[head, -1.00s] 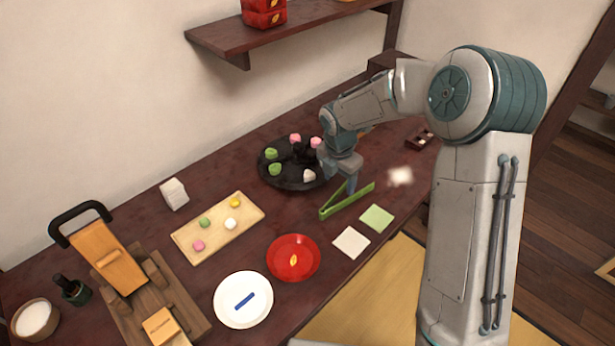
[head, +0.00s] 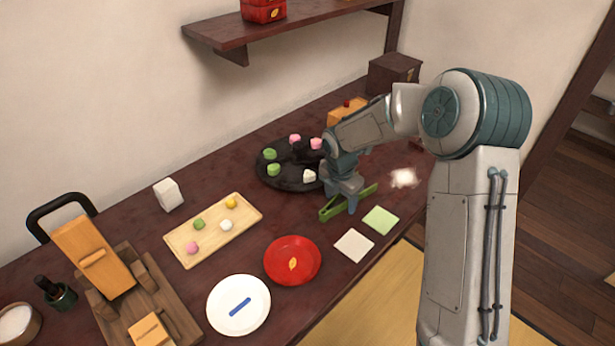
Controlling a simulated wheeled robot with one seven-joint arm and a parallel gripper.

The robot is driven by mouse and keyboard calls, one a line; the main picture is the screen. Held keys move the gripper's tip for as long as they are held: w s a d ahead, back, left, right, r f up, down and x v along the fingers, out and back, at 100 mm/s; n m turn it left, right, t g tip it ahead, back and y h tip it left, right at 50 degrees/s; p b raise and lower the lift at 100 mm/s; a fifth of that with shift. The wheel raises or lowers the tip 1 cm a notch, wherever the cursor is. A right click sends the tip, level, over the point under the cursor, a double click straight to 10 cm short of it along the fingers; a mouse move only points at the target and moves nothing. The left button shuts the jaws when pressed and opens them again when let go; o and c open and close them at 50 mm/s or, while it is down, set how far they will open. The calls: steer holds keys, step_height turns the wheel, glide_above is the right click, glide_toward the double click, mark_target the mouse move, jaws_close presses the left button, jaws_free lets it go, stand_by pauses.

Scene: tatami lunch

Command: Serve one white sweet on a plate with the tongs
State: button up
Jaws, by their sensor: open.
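Green tongs (head: 331,209) lie on the dark table, right of centre. My gripper (head: 347,207) is open and low over the tongs, with its fingers at about their middle; whether it touches them I cannot tell. A white sweet (head: 226,225) sits on the wooden tray (head: 180,239) with a pink, a green and a yellow one. Another white sweet (head: 309,176) sits on the round black dish (head: 290,184) with pink and green ones. A red plate (head: 277,273) with a leaf mark and a white plate (head: 224,323) with a blue stroke lie in front.
A white napkin (head: 353,245) and a green napkin (head: 381,219) lie right of the red plate. A wooden slicer-like device (head: 95,258), a dark bottle (head: 55,292), a white bowl (head: 15,322) and a white block (head: 168,194) stand at left. A shelf (head: 220,36) overhangs the back.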

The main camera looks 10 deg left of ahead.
steer(key=c, duration=0.7)
steer(key=shift+r, duration=0.1)
step_height(320, 180, up, 12)
steer(key=p, duration=1)
